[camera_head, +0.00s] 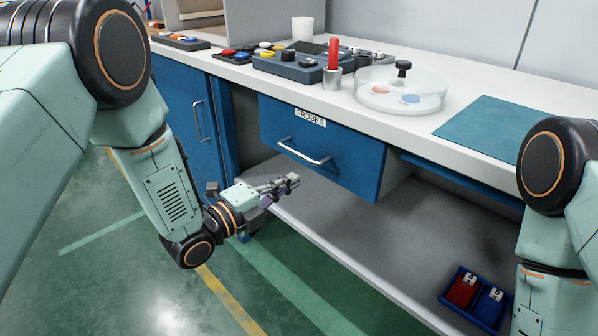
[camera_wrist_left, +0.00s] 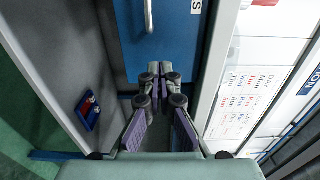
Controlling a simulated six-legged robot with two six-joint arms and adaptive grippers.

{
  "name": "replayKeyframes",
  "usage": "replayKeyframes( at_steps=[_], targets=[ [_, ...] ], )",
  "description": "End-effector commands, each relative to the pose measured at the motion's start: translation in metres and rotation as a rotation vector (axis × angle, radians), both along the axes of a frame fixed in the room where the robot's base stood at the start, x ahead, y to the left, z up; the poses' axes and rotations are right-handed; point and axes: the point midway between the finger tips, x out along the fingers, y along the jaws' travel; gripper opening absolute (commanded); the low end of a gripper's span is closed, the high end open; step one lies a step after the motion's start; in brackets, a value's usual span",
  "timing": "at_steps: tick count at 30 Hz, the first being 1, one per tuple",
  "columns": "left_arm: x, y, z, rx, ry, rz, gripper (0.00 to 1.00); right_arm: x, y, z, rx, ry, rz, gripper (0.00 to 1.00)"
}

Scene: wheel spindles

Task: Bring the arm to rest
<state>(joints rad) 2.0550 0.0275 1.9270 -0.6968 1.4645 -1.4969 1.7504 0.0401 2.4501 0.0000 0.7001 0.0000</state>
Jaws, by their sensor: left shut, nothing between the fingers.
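My left arm comes in from the left in the head view. Its gripper (camera_head: 290,184) is shut and empty, in the open air in front of the bench, below and left of the blue drawer (camera_head: 340,155) marked PROBES. The drawer's handle (camera_head: 304,152) is apart from the fingers. In the left wrist view the fingers of the left gripper (camera_wrist_left: 160,72) are together, with the blue drawer front (camera_wrist_left: 185,40) and its handle (camera_wrist_left: 149,15) beyond them. Part of my right arm shows at the right edge of the head view; its gripper is out of view.
The bench top (camera_head: 415,125) holds a red-handled tool in a metal cup (camera_head: 332,79), a round clear dish (camera_head: 385,100) and a teal mat (camera_head: 490,128). A blue bin (camera_head: 458,302) with red and blue items sits on the lower shelf (camera_head: 370,235). Green floor lies left.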

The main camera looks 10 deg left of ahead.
Motion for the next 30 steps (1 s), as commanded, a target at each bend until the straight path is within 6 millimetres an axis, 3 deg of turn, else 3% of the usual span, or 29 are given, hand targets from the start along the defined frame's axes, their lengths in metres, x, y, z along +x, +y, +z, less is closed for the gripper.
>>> replayKeyframes(
  at_steps=[5,8,13,17,21,24,30],
  targets=[
    [-0.006,0.005,-0.002,-0.040,0.043,0.002,0.00,0.000,0.000,0.002,0.000,0.000,0.000,0.40],
    [-0.005,0.010,-0.015,-0.125,0.175,0.035,0.00,0.000,0.000,0.001,0.000,0.000,0.000,0.40],
    [-0.021,0.034,-0.065,-0.347,0.564,0.225,0.00,0.000,0.000,0.002,0.000,0.001,0.000,0.40],
    [-0.058,0.058,-0.113,-0.534,0.884,0.452,0.00,0.000,0.000,0.009,0.000,0.001,0.000,0.40],
    [-0.128,0.085,-0.163,-0.735,1.204,0.782,0.00,0.000,0.000,0.021,0.000,0.001,0.000,0.40],
    [-0.187,0.101,-0.187,-0.845,1.373,1.030,0.00,0.000,0.000,0.030,0.000,0.001,0.000,0.40],
    [-0.310,0.124,-0.203,-0.947,1.579,1.499,0.00,0.000,0.000,0.049,0.000,0.000,0.000,0.40]
  ],
)
